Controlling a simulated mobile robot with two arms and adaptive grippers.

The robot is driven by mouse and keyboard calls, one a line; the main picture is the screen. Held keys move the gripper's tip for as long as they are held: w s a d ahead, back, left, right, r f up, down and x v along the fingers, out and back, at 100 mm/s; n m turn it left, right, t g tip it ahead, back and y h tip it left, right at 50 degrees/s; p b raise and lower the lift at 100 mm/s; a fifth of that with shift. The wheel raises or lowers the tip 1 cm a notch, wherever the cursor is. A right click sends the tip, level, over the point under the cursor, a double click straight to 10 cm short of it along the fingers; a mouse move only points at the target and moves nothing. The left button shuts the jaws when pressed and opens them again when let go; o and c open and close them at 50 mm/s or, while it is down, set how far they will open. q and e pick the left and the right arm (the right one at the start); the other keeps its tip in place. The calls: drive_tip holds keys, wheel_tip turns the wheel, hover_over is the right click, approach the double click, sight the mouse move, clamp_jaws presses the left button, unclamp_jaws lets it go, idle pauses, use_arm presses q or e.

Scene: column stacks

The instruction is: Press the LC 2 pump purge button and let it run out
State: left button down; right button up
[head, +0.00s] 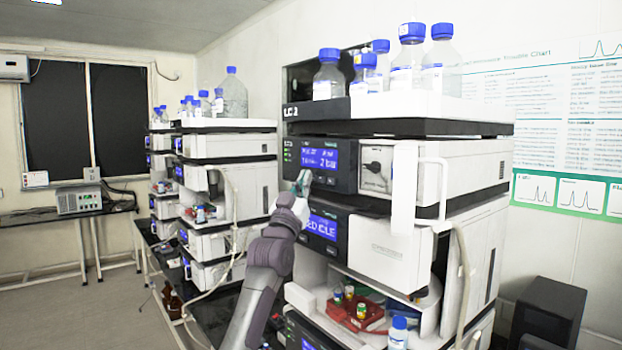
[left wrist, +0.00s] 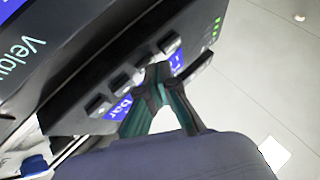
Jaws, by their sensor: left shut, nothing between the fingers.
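The LC 2 stack stands at centre right in the head view, with its label (head: 293,112) on the top tray. Below it is the dark pump front panel (head: 345,181) with a lit blue display (head: 320,158). My left gripper (head: 304,178) is shut and empty, with its fingertips at the lower left of this panel. In the left wrist view, the green-and-black fingers (left wrist: 158,78) are close to a row of grey buttons (left wrist: 122,80). I cannot tell whether they touch one, and the fingers partly cover the display. My right gripper is not in view.
Blue-capped bottles (head: 328,75) stand on the stack's top tray. A white panel (head: 404,195) juts out right of the pump front. A red vial tray (head: 355,314) sits in an open bay below. Another stack (head: 230,146) stands to the left.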

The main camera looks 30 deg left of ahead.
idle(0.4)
use_arm(q)
drive_tip(key=shift+s+a, duration=0.3)
drive_tip(key=shift+s, duration=0.4)
drive_tip(key=shift+s, duration=0.1)
drive_tip(key=shift+s+a+b, duration=0.25)
drive_tip(key=shift+s+a, duration=0.1)
drive_tip(key=shift+s, duration=0.4)
drive_tip(key=shift+s+a+b, duration=0.25)
drive_tip(key=shift+s+a, duration=0.05)
drive_tip(key=shift+s, duration=0.45)
drive_tip(key=shift+s+a+b, duration=0.25)
drive_tip(key=shift+s+a, duration=0.1)
drive_tip(key=shift+s, duration=0.4)
